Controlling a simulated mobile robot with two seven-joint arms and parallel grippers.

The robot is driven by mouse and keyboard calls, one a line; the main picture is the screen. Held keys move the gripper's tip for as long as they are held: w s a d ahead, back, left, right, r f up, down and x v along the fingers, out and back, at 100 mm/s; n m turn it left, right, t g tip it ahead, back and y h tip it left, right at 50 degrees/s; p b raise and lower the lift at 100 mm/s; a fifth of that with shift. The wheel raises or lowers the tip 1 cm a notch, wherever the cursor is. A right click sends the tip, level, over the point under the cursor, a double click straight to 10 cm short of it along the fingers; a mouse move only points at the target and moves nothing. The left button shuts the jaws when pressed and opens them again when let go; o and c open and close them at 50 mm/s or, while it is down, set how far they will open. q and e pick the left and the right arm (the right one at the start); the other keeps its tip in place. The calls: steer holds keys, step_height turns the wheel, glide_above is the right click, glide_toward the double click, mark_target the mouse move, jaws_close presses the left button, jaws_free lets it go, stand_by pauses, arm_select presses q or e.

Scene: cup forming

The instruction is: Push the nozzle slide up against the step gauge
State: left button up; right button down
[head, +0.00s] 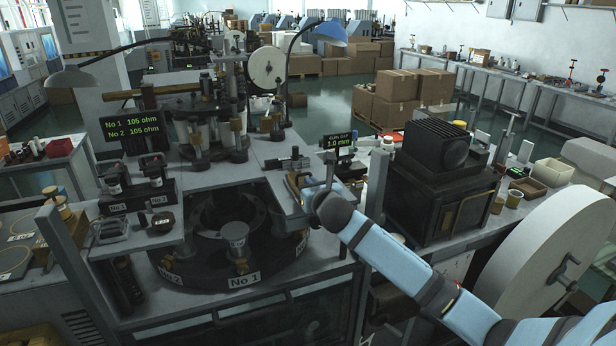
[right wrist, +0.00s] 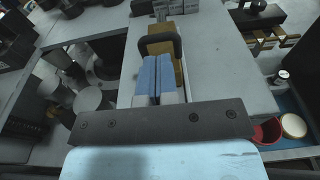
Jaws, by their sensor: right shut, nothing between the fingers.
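In the right wrist view, a brass-coloured block with a black arched handle, which looks like the nozzle slide (right wrist: 181,72), lies on a pale bench top. My right gripper (right wrist: 154,62) is shut and empty. Its blue fingers lie side by side, with their tips over the handle's near end in the picture; I cannot tell whether they touch it. Grey stepped blocks beyond the brass one look like the step gauge (right wrist: 176,7); any gap is hard to judge. My left gripper is not in view.
A display (head: 338,141) reads 1.0 mm behind the gripper. A round dark turntable (head: 245,278) with numbered stations is to the left. A black finned machine (head: 440,180) stands to the right. A red cup (right wrist: 266,131) shows at the lower right of the wrist view.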

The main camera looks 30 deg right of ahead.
mark_target(304, 175)
steer(key=shift+w+d+r, duration=0.15)
steer(key=shift+w+r, duration=0.05)
steer(key=shift+w, duration=0.55)
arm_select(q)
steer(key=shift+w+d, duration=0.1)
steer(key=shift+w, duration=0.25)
arm_select(e)
steer(key=shift+w+d, duration=0.1)
steer(key=shift+w, duration=0.1)
steer(key=shift+w, duration=0.35)
steer(key=shift+x, duration=1.55)
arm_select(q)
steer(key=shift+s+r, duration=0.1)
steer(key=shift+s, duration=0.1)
arm_select(e)
steer(key=shift+r, duration=0.15)
steer(key=shift+s+d, duration=0.1)
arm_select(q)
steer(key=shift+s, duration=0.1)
